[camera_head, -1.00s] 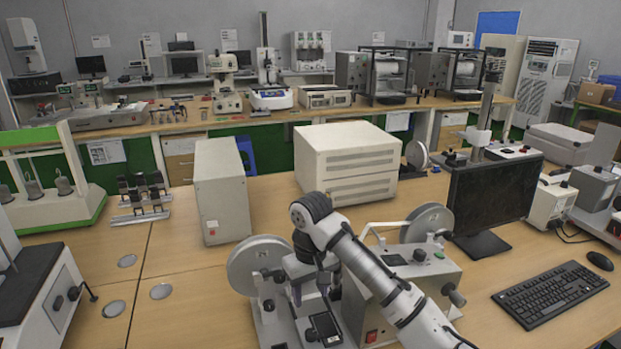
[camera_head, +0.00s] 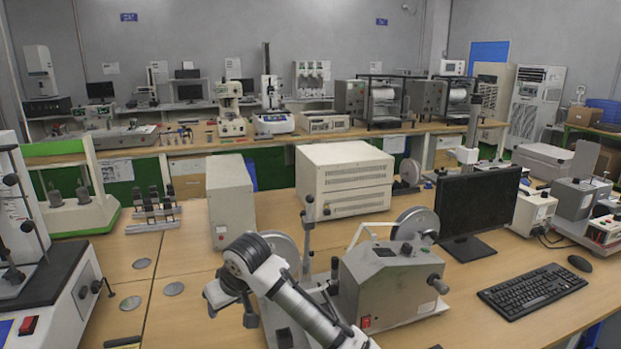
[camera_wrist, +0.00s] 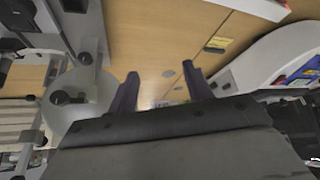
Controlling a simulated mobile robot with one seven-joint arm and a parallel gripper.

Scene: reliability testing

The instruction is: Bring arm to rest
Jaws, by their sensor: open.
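My gripper (camera_head: 231,312) hangs from my bent arm at the lower middle of the head view, at the left front side of a grey test machine (camera_head: 385,280). The machine has round discs, a lever and a red switch. In the wrist view my gripper's two dark fingers (camera_wrist: 160,75) are spread apart. Nothing shows between them except the wooden bench top (camera_wrist: 150,35) beyond. A grey disc (camera_wrist: 85,100) of the machine is close by on the left of that view. The head view does not show clearly whether the fingers touch anything.
A white machine (camera_head: 50,280) stands at the left, and a white-edged machine (camera_wrist: 270,55) is at the right in the wrist view. Boxy cabinets (camera_head: 345,180), a monitor (camera_head: 478,205) and a keyboard (camera_head: 532,293) stand on the bench. Bare bench top (camera_head: 180,250) lies between.

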